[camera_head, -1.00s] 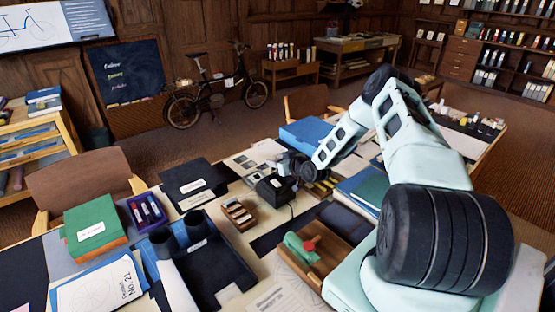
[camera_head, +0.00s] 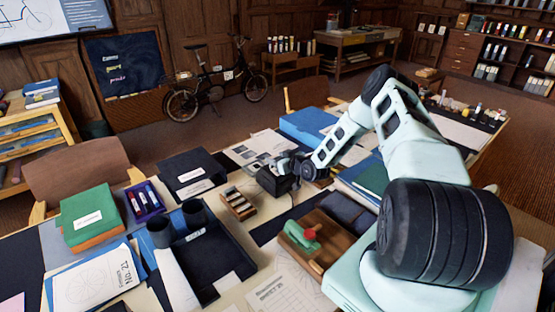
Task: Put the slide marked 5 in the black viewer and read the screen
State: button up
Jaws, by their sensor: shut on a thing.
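The black viewer (camera_head: 272,183) is a small dark box on the middle of the table. My gripper (camera_head: 286,166) is at the viewer's upper right side, very close to it; I cannot tell whether they touch. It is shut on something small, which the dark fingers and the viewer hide. A small wooden slide rack (camera_head: 238,204) with several pale slides stands to the left and in front of the viewer. The marks on the slides are too small to read. The viewer's screen cannot be made out.
A wooden box (camera_head: 324,256) with a green and red object lies nearer me. A black tray (camera_head: 235,262), a purple box (camera_head: 146,203), black folders (camera_head: 190,172) and a green book (camera_head: 89,209) crowd the left. Blue folders (camera_head: 308,126) lie behind my gripper.

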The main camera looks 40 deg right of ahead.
jog(key=o, duration=1)
jog(key=shift+s, duration=0.1)
jog(key=d+b+v, duration=0.1)
jog(key=b+v, duration=0.3)
jog(key=v, duration=1.3)
jog(key=shift+a, duration=0.5)
jog(key=shift+s+r, duration=0.1)
